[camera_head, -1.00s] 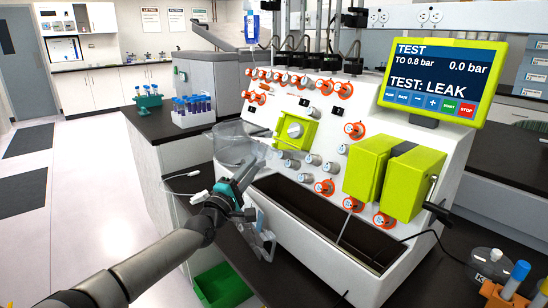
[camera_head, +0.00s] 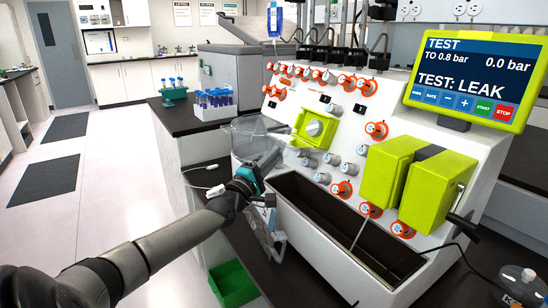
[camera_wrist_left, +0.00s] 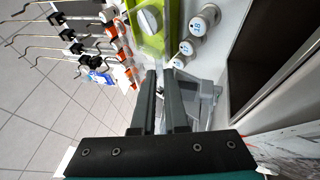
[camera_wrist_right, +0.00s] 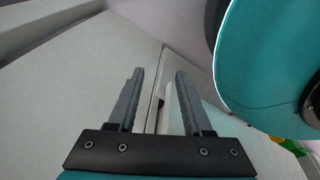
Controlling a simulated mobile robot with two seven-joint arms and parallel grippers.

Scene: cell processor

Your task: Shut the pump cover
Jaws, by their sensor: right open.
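The yellow-green pump (camera_head: 316,129) with a round grey knob is on the white machine's sloping front. It also shows at the top of the left wrist view (camera_wrist_left: 146,22). I cannot clearly make out its cover or how far it is open. My left gripper (camera_head: 266,190) is below and left of the pump, beside the clear bowl (camera_head: 250,137). In the left wrist view its fingers (camera_wrist_left: 160,74) are a narrow gap apart, pointing toward the pump, with nothing clearly between them. My right gripper (camera_wrist_right: 158,75) is open and empty before pale surfaces; the head view does not show it.
Grey and orange knobs (camera_head: 376,130) stick out around the pump. Two yellow-green boxes (camera_head: 388,174) and a tilted screen (camera_head: 471,80) are at the right. A dark open trough (camera_head: 330,220) runs below. A tube rack (camera_head: 214,103) stands behind; a green bin (camera_head: 233,284) is low down.

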